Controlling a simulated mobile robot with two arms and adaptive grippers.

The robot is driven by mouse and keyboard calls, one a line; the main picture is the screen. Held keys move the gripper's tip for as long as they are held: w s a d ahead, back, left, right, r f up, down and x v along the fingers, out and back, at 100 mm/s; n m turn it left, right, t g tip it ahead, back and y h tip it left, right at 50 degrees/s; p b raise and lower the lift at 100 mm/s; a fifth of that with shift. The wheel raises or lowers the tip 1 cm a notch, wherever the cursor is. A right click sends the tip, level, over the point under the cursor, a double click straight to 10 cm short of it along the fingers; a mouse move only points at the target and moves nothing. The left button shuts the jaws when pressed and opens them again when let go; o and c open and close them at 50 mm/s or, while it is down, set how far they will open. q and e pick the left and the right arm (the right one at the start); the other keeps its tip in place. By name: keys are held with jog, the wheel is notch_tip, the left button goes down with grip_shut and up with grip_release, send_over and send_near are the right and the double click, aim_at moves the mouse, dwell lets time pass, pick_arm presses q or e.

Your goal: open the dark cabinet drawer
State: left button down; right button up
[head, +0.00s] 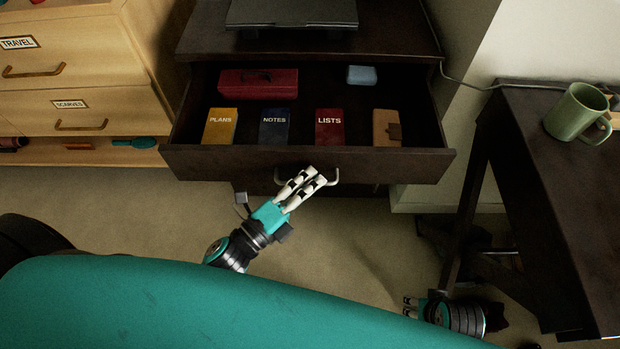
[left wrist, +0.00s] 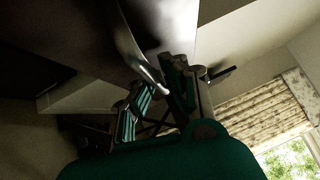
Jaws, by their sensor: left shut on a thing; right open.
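The dark cabinet drawer (head: 230,162) stands pulled out from the dark cabinet (head: 408,28) in the head view, its inside in sight. A metal bar handle (head: 334,181) is on its front. My left gripper (head: 313,177) is at the handle and shut on it; the fingers hide the handle's middle. In the left wrist view the handle (left wrist: 150,76) runs between the fingers of my left gripper (left wrist: 160,92). My right gripper (head: 408,306) is at the lower right, low near the floor, open and apart from the drawer.
The drawer holds a red case (head: 258,84), a small blue box (head: 362,75), several notebooks (head: 330,126) and a tan item (head: 386,127). A light wood dresser (head: 95,97) stands left. A dark table (head: 540,150) with a green mug (head: 577,113) stands right. Carpet (head: 110,205) before the dresser is clear.

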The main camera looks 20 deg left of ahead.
pick_arm(q)
jog(key=shift+a+f, duration=0.1)
jog(key=shift+f, duration=0.2)
jog(key=c, duration=1.4)
grip_release()
jog(key=shift+c, duration=0.2)
jog(key=shift+o, duration=0.2)
jog(key=shift+r, duration=0.15)
jog(key=v, duration=1.2)
